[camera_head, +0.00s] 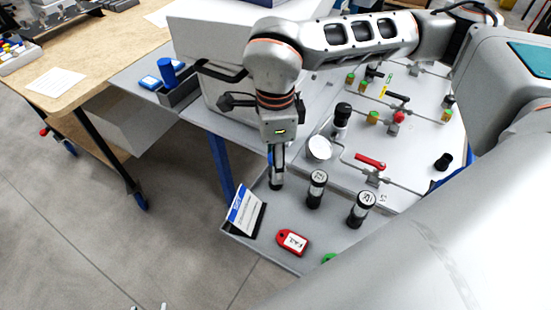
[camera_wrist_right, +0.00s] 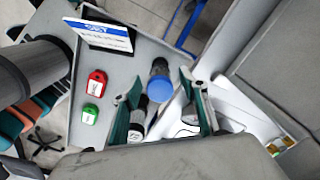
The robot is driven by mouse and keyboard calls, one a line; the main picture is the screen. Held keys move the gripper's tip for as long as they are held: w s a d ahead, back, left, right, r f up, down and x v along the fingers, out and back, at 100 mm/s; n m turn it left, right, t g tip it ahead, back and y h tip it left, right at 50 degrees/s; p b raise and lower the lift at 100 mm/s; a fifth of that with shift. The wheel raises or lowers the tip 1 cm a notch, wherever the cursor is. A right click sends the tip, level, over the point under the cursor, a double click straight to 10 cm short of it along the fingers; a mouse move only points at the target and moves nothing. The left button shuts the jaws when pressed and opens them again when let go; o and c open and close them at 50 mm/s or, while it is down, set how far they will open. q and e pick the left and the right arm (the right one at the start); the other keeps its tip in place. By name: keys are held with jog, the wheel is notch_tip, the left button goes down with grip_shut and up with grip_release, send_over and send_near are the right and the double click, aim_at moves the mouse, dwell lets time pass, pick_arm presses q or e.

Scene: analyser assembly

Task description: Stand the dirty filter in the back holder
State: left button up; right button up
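My right gripper (camera_wrist_right: 160,103) points down over the metal tray. Its two fingers are apart, with a gap on both sides of the blue round top of a dark cylinder (camera_wrist_right: 160,88). In the head view this cylinder (camera_head: 276,183) stands upright on the tray directly under the gripper, which hides its top. Two black-and-white cylinders with labelled tops, a middle one (camera_head: 317,190) and a right one (camera_head: 362,210), stand to its right. I cannot tell which one is the dirty filter, nor pick out the back holder. Two small tips of my left gripper (camera_head: 149,307) show apart at the bottom edge.
A sign (camera_head: 243,210), a red tag (camera_head: 291,242) and a partly hidden green tag (camera_wrist_right: 90,114) are on the tray. Behind lie a white round cup (camera_head: 319,148), a black-capped housing (camera_head: 341,114) and a red-handled valve (camera_head: 370,161). A large white box (camera_head: 210,50) stands behind my right arm.

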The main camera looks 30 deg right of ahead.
notch_tip(320, 180, up, 12)
dwell(0.5)
